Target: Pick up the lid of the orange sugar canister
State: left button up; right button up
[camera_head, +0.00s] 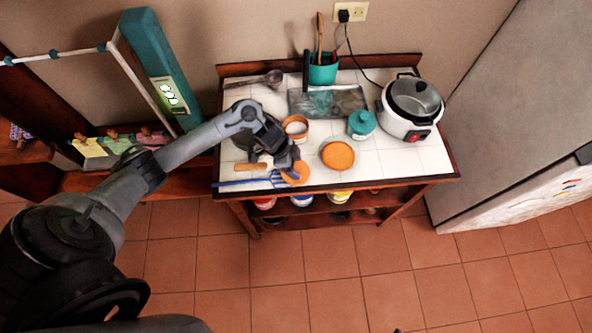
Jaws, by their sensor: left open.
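An open orange canister (295,128) with pale contents stands on the white tiled worktop behind my left gripper. An orange round lid-like disc (299,176) lies near the worktop's front edge, partly hidden by the gripper. Another orange round top (338,156) is to the right, apart from the gripper. I cannot read any label to tell which is sugar. My left gripper (289,166) is open, low over the near orange disc. Whether it touches the disc is not clear. My right gripper is not in view.
A wooden-handled tool (252,167) and a blue utensil (245,183) lie left of the gripper. A teal jar (361,124) and a rice cooker (411,106) stand to the right. A grey patterned mat (328,102) and teal utensil holder (323,70) are at the back.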

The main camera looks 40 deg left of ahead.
pick_arm(q)
jog(key=shift+w+f, duration=0.1)
jog(key=shift+f, duration=0.3)
jog(key=c, duration=1.1)
jog(key=shift+r, duration=0.1)
